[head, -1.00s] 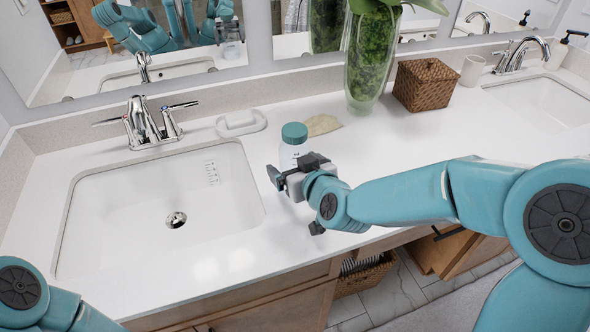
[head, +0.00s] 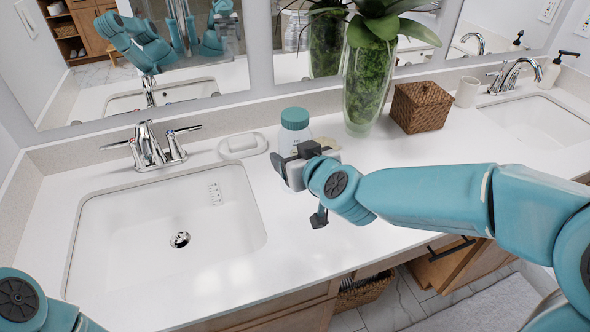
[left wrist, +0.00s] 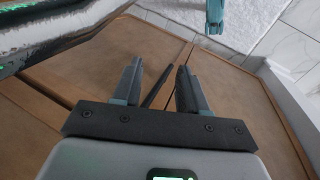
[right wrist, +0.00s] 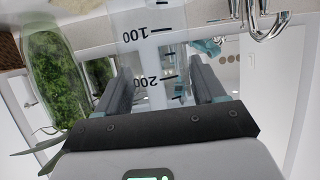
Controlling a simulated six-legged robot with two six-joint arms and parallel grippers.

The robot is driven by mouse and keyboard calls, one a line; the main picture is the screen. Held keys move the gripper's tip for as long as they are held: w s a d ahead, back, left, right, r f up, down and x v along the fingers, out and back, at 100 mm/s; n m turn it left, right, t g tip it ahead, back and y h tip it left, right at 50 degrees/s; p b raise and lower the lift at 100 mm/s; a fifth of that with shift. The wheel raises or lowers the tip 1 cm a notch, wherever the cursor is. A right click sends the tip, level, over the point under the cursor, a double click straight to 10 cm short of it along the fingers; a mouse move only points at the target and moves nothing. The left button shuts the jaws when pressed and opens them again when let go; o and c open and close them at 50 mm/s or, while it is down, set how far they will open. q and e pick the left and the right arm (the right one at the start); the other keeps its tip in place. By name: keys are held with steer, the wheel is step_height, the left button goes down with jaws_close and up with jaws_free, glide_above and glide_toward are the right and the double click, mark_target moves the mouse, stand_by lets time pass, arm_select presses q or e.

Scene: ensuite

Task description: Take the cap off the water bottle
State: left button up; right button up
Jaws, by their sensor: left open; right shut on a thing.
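The water bottle (head: 319,143) is clear with a teal cap (head: 294,118) on its top and stands upright near the middle of the head view. My right gripper (head: 300,168) is shut on the bottle's body below the cap. In the right wrist view, the clear bottle wall with dark scale marks (right wrist: 152,75) shows between the fingers. The gripper hides the bottle's lower part in the head view. My left gripper (left wrist: 158,85) is open and empty in the left wrist view, above wooden cabinet fronts; it is outside the head view.
A sink (head: 165,235) lies left of the bottle, with a faucet (head: 152,150) and a soap dish (head: 243,146) behind. A glass vase with a plant (head: 366,85) and a wicker box (head: 421,107) stand behind right. The white counter (head: 270,270) in front is clear.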

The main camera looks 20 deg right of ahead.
mark_target(297, 116)
arm_select(q)
step_height(297, 116, up, 7)
steer(key=p, duration=0.5)
steer(key=shift+f, duration=0.2)
arm_select(e)
step_height(297, 116, up, 10)
steer(key=shift+f, duration=0.2)
